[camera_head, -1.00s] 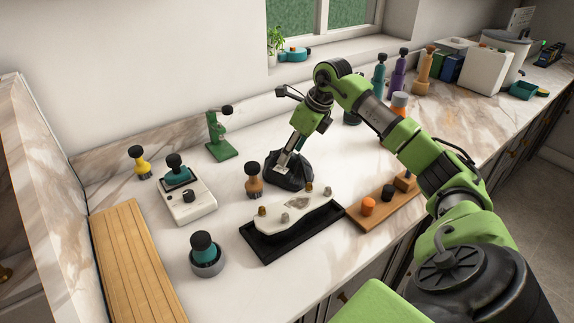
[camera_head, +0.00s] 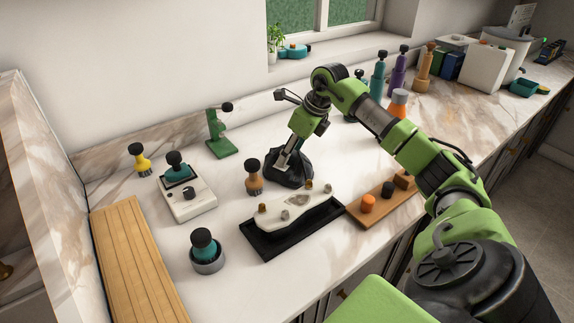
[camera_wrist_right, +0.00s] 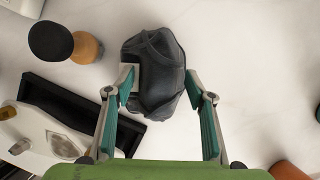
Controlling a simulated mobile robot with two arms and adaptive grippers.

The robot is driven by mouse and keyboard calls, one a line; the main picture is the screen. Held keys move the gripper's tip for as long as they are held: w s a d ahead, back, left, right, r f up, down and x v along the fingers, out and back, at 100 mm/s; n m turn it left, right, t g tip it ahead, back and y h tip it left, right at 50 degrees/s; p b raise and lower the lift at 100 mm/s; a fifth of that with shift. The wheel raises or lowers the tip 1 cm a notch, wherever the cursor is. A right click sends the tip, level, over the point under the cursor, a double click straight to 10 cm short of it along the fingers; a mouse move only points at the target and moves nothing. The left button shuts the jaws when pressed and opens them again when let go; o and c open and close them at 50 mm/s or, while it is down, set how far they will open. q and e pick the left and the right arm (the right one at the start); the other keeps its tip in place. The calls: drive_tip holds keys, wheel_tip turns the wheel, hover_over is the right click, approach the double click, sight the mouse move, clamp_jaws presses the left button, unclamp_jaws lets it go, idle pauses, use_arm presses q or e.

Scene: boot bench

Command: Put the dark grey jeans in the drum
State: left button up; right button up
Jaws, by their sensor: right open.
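The dark grey jeans (camera_head: 289,172) are a rumpled bundle on the marble counter, behind the black tray. They also show in the right wrist view (camera_wrist_right: 160,80), with a pale patch on the left side. My right gripper (camera_head: 283,160) is at the jeans, coming from above. In the right wrist view, my right gripper (camera_wrist_right: 168,82) is open, with one finger on each side of the bundle. The left fingertip overlaps the pale patch; I cannot tell if it touches. I cannot make out a drum with certainty. My left gripper is out of view.
A black tray (camera_head: 257,244) with a pale board stands in front of the jeans. A brown-handled brush (camera_head: 254,178) stands close to their left. A wooden block with knobs (camera_head: 372,209) is to the right. Several bottles and boxes line the back right.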

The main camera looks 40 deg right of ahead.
clamp_jaws()
drive_tip(key=shift+r, duration=0.1)
